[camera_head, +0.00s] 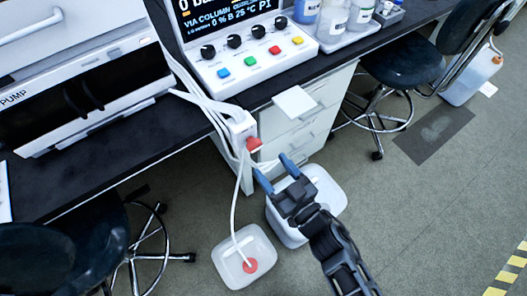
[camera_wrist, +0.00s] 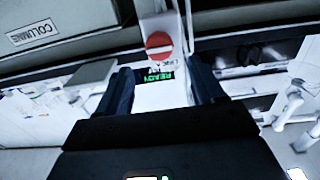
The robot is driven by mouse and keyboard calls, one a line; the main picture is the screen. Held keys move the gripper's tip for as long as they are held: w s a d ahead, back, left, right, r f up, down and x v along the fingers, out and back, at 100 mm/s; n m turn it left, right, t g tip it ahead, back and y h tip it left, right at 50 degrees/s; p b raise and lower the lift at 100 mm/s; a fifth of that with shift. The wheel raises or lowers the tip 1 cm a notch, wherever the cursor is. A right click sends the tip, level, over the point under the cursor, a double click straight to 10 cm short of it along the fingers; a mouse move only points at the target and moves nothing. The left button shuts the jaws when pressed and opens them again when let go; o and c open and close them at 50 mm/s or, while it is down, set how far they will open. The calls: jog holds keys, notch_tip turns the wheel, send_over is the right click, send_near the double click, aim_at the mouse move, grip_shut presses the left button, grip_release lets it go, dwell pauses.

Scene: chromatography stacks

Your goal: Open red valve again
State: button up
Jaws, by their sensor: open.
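The red valve (camera_head: 254,144) is a small red knob on a white box (camera_head: 240,128) hanging at the bench's front edge, with white tubes running from it. In the wrist view the valve (camera_wrist: 158,44) shows as a red disc with a pale bar across it, above a green READY display (camera_wrist: 155,75). My gripper (camera_head: 274,171) is open and empty. Its two blue fingers point toward the valve from the lower right, apart from it. In the wrist view my gripper (camera_wrist: 163,88) has its fingers on either side of the display, with the valve beyond the tips.
A white container (camera_head: 327,187) stands on the floor below my gripper, and another with a red cap (camera_head: 232,262) stands left of it. A control panel (camera_head: 250,58) and bottles (camera_head: 333,18) stand on the black bench. Stools (camera_head: 402,68) flank the drawers (camera_head: 300,127).

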aim_at(257, 148)
jog(key=shift+x, duration=3.1)
jog(key=c, duration=1)
